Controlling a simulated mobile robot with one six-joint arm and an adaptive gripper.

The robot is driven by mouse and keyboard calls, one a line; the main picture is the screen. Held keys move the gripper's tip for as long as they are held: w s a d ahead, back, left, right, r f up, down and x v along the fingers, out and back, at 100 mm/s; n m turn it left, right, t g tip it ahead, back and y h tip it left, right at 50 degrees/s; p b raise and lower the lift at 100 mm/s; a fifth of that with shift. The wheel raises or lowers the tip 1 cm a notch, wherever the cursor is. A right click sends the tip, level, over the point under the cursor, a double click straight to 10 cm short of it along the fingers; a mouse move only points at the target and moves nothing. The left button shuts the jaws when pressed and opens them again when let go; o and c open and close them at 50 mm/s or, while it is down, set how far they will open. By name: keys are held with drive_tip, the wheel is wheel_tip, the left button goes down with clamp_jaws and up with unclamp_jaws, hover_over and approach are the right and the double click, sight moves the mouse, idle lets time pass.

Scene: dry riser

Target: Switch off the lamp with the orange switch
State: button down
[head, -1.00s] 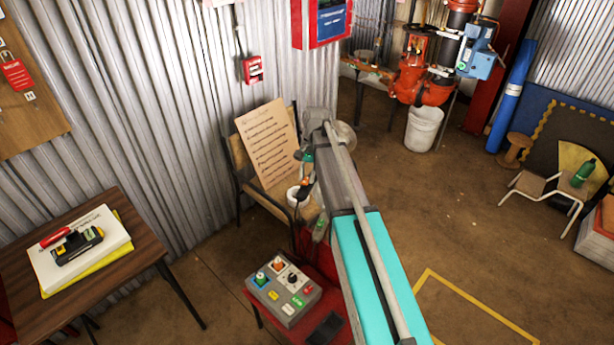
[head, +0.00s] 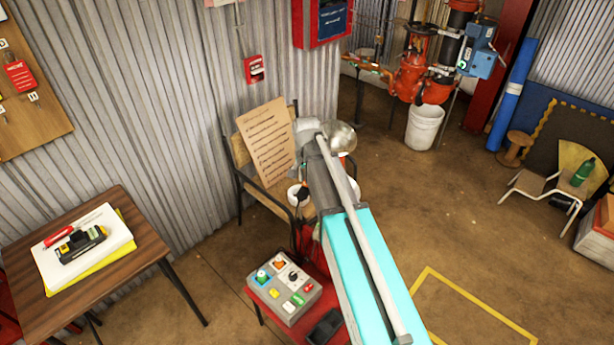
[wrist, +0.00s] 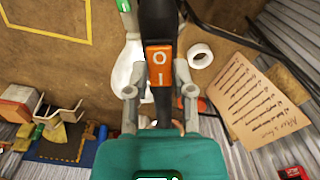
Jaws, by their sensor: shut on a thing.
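The orange switch (wrist: 159,66), marked O and I, sits on a long black body (wrist: 157,22) in the wrist view. My gripper (wrist: 155,10) has its two grey fingers on either side of this black body and is shut on it. I cannot tell from the picture which way the switch is rocked. In the head view my arm hides most of the gripper and the switch. A shiny silver dome (head: 339,138) shows beside my wrist there; whether it belongs to the lamp is unclear.
A chair with a written board (head: 268,142) stands by the wall behind my gripper. A control box (head: 284,288) with coloured buttons lies on a red surface below. A wooden table (head: 145,248) is at left.

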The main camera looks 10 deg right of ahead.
drive_tip(key=shift+c, duration=2.4)
unclamp_jaws()
drive_tip(key=shift+w, duration=0.15)
